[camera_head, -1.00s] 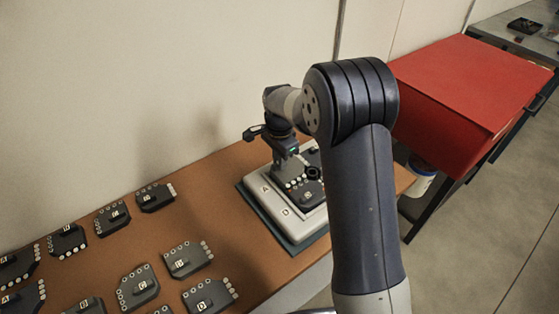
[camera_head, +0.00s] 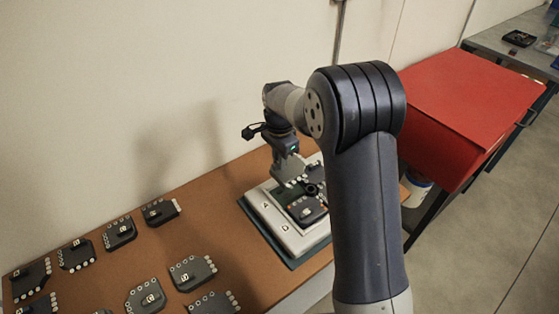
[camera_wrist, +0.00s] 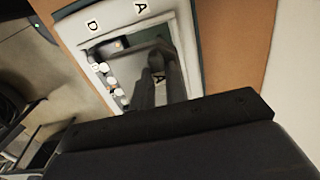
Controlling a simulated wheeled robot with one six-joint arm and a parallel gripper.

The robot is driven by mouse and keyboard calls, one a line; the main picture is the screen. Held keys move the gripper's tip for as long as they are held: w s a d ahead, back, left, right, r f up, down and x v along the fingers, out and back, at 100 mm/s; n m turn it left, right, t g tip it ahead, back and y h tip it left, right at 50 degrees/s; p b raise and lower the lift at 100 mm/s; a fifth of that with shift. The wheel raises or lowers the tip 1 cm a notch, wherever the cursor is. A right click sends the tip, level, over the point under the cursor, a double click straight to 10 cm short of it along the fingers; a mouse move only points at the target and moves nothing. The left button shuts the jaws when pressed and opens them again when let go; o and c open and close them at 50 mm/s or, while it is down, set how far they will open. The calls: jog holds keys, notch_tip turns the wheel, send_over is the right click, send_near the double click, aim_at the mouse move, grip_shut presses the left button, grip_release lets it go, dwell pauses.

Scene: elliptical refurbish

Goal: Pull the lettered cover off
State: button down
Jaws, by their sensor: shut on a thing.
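The device (camera_head: 262,213) is a pale housing with A and D labels. Its open recess shows a greenish area and a dark part with white knobs (camera_head: 309,208). In the wrist view the housing (camera_wrist: 112,22) surrounds a shiny inner face with another A label and white knobs along one side. My gripper (camera_head: 287,160) is above the recess, shut on what looks like the cover (camera_head: 290,170), a grey plate tilted over the housing. A dark block (camera_wrist: 170,130) fills the lower wrist view, probably the held cover; its lettering and the jaw tips are hidden.
Several dark lettered modules, such as one (camera_head: 120,233), lie on the brown table (camera_head: 225,205) to the left. The device sits on a dark mat (camera_head: 290,255). A red box (camera_head: 470,100) stands at right; the wall (camera_head: 150,80) is close behind.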

jog(key=shift+r+p, duration=2.4)
jog(key=shift+r, duration=1.25)
